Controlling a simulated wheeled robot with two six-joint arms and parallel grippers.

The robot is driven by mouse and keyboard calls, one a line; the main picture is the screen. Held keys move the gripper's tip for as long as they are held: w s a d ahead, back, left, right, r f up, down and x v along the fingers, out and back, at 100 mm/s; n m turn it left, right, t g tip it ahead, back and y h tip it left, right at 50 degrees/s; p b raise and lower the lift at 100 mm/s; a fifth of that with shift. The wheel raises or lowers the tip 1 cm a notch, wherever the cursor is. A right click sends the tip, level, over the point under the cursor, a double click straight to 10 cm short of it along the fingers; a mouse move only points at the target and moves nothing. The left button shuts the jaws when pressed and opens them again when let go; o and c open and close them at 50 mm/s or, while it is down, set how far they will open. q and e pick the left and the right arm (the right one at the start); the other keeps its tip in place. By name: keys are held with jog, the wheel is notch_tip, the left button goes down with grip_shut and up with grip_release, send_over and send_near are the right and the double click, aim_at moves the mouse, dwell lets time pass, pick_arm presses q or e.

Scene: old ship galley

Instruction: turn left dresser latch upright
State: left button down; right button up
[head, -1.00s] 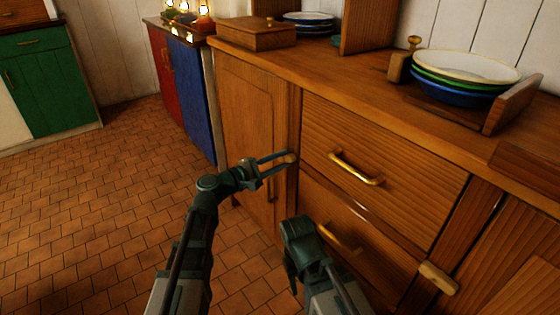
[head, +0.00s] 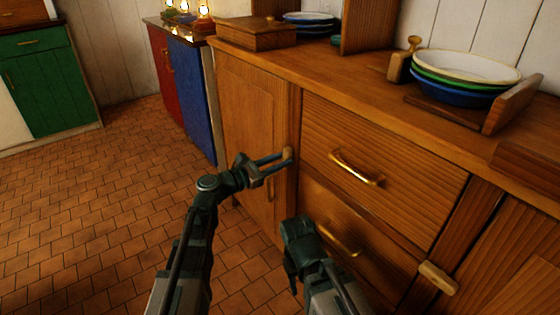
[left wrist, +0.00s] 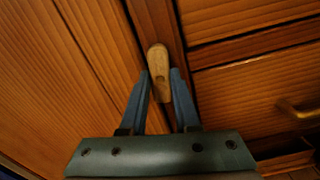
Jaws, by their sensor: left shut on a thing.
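The left dresser latch (head: 288,154) is a small pale wooden piece on the post between the left cupboard door (head: 245,125) and the drawers. In the left wrist view the latch (left wrist: 159,70) stands lengthwise between my fingers, and in the head view it looks about upright. My left gripper (head: 284,159) is shut on its lower part, with a finger at each side, as the left wrist view also shows (left wrist: 160,88). My right gripper (head: 292,285) hangs low before the bottom drawer; its fingers are too dark and hidden to judge.
The upper drawer (head: 385,170) has a brass handle (head: 356,169), with a lower drawer beneath. Stacked bowls (head: 462,78) and a wooden box (head: 256,34) stand on the top. The tiled floor at left is clear.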

pick_arm(q)
jog(key=shift+n, duration=1.1)
jog(key=c, duration=0.6)
grip_release()
jog(key=shift+c, duration=0.2)
jog(key=shift+a, duration=0.1)
jog(key=v, duration=1.3)
jog(key=shift+s+a, duration=0.25)
